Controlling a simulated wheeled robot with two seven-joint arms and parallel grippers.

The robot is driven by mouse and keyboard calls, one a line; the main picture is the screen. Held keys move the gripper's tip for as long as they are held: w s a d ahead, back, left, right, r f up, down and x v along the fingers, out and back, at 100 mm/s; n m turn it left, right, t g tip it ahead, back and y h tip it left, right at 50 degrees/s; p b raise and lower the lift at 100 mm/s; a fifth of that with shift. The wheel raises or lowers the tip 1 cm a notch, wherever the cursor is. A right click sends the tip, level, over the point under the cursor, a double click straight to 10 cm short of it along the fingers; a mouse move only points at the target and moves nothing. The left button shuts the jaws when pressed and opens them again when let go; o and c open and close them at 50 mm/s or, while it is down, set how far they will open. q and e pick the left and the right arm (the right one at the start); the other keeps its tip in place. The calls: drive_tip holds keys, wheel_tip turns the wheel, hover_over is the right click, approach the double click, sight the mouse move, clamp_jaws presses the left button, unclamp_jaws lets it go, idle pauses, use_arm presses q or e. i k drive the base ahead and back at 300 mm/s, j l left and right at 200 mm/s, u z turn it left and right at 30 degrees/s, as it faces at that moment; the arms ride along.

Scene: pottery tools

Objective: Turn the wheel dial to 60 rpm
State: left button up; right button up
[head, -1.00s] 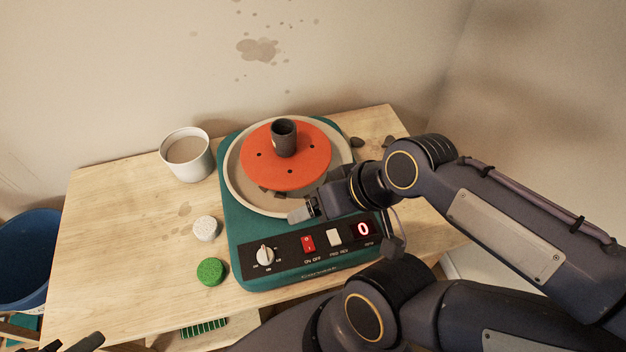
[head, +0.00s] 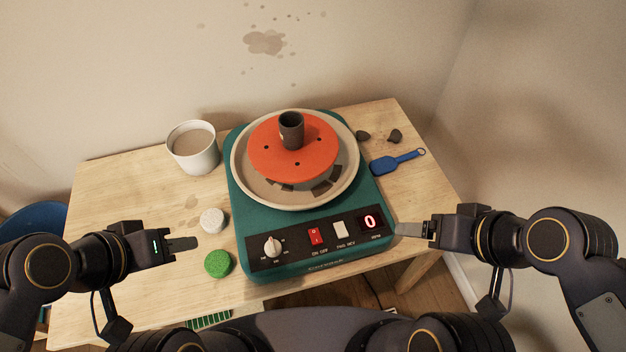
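The pottery wheel (head: 250,212) is a teal machine with a dark front panel. Its white dial (head: 272,247) sits at the panel's left, with small scale marks too fine to read. The red display (head: 370,222) reads 0. My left gripper (head: 195,243) is left of the dial, above the table, apart from the machine and pointing right toward it. My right gripper (head: 400,230) is just right of the panel, pointing left. Both are seen nearly edge-on, so their finger gaps are hidden. Neither shows anything held.
A red power switch (head: 315,236) and a white FWD/REV switch (head: 340,230) sit right of the dial. A white sponge-like disc (head: 213,221) and green disc (head: 218,264) lie left of the machine.

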sight(273, 248)
drive_tip(key=k+u, duration=0.25)
drive_tip(key=u, duration=0.25)
drive_tip(key=k+u, duration=0.2)
drive_tip(key=u, duration=0.25)
